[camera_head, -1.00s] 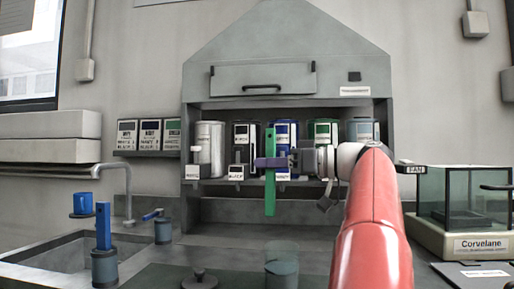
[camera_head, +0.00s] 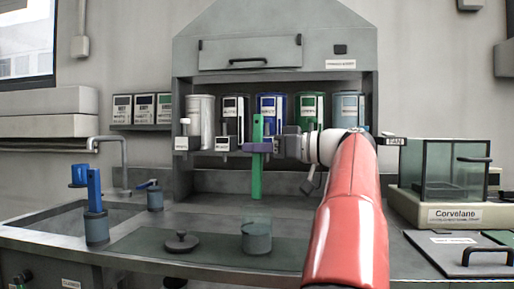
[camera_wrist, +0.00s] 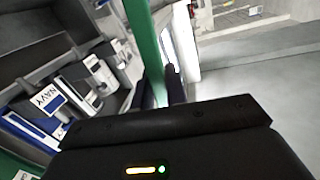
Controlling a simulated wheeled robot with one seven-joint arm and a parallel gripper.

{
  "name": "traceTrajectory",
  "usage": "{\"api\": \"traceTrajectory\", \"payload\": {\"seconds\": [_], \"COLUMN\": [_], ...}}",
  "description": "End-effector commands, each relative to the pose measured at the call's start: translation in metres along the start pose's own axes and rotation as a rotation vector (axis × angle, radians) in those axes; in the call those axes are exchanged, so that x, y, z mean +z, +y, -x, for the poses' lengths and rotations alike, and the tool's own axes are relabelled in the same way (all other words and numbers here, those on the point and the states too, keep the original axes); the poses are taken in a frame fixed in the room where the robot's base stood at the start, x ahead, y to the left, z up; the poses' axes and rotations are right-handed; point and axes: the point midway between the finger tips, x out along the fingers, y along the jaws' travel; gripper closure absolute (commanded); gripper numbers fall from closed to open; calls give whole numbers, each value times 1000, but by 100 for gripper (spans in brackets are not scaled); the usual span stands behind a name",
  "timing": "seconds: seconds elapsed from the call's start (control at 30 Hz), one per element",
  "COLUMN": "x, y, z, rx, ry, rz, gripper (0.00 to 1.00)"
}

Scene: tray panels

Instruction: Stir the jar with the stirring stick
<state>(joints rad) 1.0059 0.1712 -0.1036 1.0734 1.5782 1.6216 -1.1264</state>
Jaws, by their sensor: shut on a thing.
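The stirring stick (camera_head: 257,178) is a long flat green bar, held upright. My gripper (camera_head: 258,147) is shut on it at about mid-length. In the wrist view the green stick (camera_wrist: 145,45) passes between the dark fingers (camera_wrist: 162,88). The jar (camera_head: 256,238) is a clear open cylinder with dark grey-green contents in its lower part, standing on the dark mat. The stick's lower end appears above the jar's rim and roughly in line with it, with a small gap between them in the picture. The exact depth between them is hard to tell.
A round dark lid (camera_head: 181,242) lies on the mat (camera_head: 135,246) left of the jar. A blue stick (camera_head: 94,190) stands in a grey holder (camera_head: 96,229) near the sink. Labelled canisters (camera_head: 272,112) line the hood shelf behind. A glass-walled balance (camera_head: 450,172) stands at right.

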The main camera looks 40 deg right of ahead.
Motion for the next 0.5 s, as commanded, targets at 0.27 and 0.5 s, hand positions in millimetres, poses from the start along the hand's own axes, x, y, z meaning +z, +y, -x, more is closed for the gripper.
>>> {"api": "traceTrajectory", "payload": {"seconds": [0.27,0.5], "x": [27,46], "y": [3,5], "z": [-1,-1], "rx": [0,0], "ry": [0,0], "rz": [0,0], "gripper": [100,100]}}
